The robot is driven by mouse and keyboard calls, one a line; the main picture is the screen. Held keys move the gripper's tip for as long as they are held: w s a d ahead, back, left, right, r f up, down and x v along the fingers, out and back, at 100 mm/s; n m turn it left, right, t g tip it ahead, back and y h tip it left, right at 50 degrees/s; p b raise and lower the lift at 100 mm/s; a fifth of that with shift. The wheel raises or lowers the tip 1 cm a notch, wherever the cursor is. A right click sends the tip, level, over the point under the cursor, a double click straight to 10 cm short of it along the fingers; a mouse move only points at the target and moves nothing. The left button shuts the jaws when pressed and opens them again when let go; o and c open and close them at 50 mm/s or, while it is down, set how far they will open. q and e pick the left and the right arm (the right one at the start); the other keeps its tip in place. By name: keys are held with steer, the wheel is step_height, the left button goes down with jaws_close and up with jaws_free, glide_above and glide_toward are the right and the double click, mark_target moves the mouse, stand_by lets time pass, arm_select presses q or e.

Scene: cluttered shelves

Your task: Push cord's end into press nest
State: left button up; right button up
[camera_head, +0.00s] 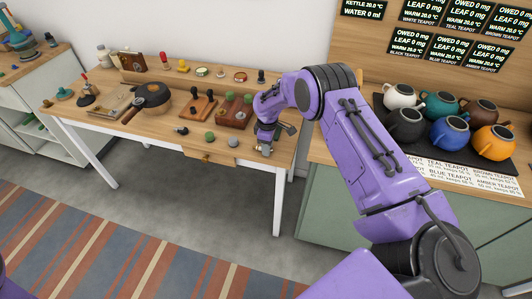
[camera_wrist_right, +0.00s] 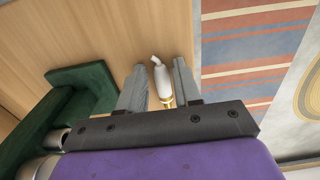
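My right gripper (camera_head: 266,149) is at the right front part of the wooden worktable (camera_head: 135,93). In the right wrist view its two grey fingers (camera_wrist_right: 160,82) stand apart. A small white piece with a gold band and a thin bent tip (camera_wrist_right: 162,80) is between them, with slight gaps visible at its sides; it may be the cord's end. A dark green angular block (camera_wrist_right: 88,88) is left of the fingers in that view; I cannot tell whether it is the press nest. My left gripper is not in view.
A dark round pan-like object (camera_head: 151,95) and wooden blocks with knobs (camera_head: 203,105) stand on the worktable. Several teapots (camera_head: 437,115) stand on a dark mat on the right counter. The striped rug (camera_head: 120,245) and floor in front are clear.

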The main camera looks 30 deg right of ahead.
steer(key=shift+r, duration=0.1)
jaws_close()
steer(key=shift+r+p, duration=0.4)
steer(key=shift+r, duration=0.1)
stand_by(0.4)
steer(key=shift+r+p, duration=1.9)
steer(key=shift+r, duration=0.55)
steer(key=shift+c, duration=2.2)
jaws_free()
jaws_close()
